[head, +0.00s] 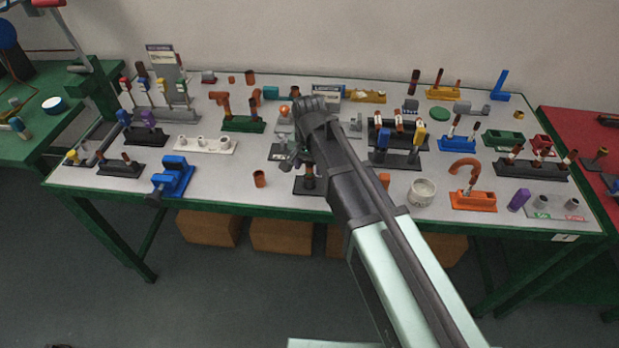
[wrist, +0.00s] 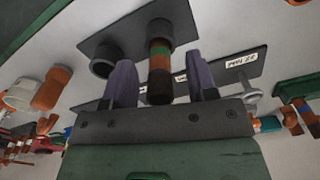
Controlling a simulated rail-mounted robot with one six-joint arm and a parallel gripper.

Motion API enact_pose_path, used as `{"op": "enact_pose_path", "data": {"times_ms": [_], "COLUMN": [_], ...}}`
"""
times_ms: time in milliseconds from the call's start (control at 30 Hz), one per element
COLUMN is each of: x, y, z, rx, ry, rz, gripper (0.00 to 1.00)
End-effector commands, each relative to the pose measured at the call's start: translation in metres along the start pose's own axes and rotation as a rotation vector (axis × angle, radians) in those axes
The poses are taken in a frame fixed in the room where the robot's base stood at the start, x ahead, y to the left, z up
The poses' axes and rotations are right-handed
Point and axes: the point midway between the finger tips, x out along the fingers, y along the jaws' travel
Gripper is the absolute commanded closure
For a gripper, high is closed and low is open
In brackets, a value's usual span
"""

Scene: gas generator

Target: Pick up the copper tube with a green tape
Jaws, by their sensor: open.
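The copper tube with a green tape (wrist: 159,59) stands in a socket of a dark holder (wrist: 128,38) in the wrist view. It has a dark outer end and a thin green band on its copper part. My gripper (wrist: 160,72) is open, with one finger on each side of the tube and a visible gap on both sides. In the head view, my gripper (head: 294,162) is low over the middle of the table, by the dark holder (head: 312,188) at the front edge. My arm and gripper hide part of the tube there.
The table (head: 225,175) is crowded with holders and parts. A blue vise (head: 173,177) and a loose copper cup (head: 259,179) are to the left. A white round cup (head: 422,191) and orange holder (head: 473,200) are to the right. A second dark socket (wrist: 104,62) is beside the tube.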

Motion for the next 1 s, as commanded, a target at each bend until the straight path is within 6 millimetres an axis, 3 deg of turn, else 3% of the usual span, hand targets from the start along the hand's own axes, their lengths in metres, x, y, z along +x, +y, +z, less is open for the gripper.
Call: {"op": "enact_pose_path", "data": {"times_ms": [67, 367, 767, 1000], "x": [-0.002, -0.002, -0.009, -0.045], "y": [0.0, 0.0, 0.0, 0.0], "z": [0.0, 0.0, 0.0, 0.0], "rx": [0.0, 0.0, 0.0, 0.0], "ry": [0.0, 0.0, 0.0, 0.0], "rz": [0.0, 0.0, 0.0, 0.0], "gripper": [0.48, 0.94, 0.95, 0.95]}}
